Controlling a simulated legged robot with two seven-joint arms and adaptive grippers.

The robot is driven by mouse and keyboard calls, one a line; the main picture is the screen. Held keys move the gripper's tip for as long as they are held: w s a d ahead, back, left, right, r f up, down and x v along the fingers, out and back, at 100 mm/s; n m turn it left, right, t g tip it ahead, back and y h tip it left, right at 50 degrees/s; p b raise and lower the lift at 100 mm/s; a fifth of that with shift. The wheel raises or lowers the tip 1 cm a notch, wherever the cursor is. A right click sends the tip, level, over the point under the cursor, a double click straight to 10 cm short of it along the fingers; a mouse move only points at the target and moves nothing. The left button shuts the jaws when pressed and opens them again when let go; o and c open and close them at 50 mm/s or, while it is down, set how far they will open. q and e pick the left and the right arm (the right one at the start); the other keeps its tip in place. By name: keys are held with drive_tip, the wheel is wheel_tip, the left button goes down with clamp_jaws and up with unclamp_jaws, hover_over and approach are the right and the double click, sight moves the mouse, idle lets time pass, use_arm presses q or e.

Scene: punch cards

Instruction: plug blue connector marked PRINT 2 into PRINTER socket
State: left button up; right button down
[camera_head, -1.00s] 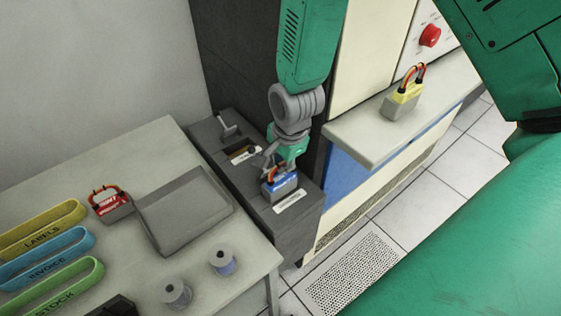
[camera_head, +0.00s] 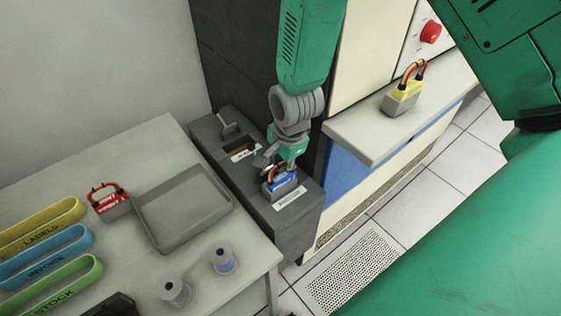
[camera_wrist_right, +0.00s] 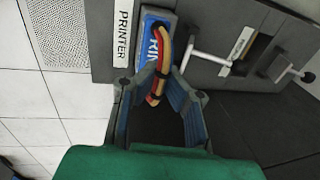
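The blue connector (camera_head: 281,184), with a grey lower body and red, yellow and black looped cables, stands upright on the dark cabinet beside a white label. The label reads PRINTER (camera_wrist_right: 123,36) in the right wrist view, where the connector (camera_wrist_right: 153,38) shows part of its white lettering. The PRINTER socket is hidden under the connector; I cannot tell how deep it sits. My right gripper (camera_head: 268,164) is above it. In the wrist view the fingers of this gripper (camera_wrist_right: 161,73) close in on the cable loop from both sides. My left gripper is not in view.
A second opening (camera_head: 240,147) and a metal lever (camera_head: 229,125) are on the cabinet. A yellow connector (camera_head: 404,98) stands on the right ledge. The left table holds a red connector (camera_head: 107,200), grey tray (camera_head: 226,211), spools (camera_head: 222,259) and coloured loops (camera_head: 68,243).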

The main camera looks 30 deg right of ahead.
drive_tip(key=shift+f, duration=0.3)
idle(0.5)
drive_tip(key=shift+f, duration=0.6)
idle(0.4)
drive_tip(key=c, duration=1.6)
unclamp_jaws()
drive_tip(key=shift+c, duration=0.2)
drive_tip(key=shift+r, duration=0.15)
wheel_tip(320, 180, up, 11)
drive_tip(key=s, duration=0.2)
drive_tip(key=shift+r, duration=0.2)
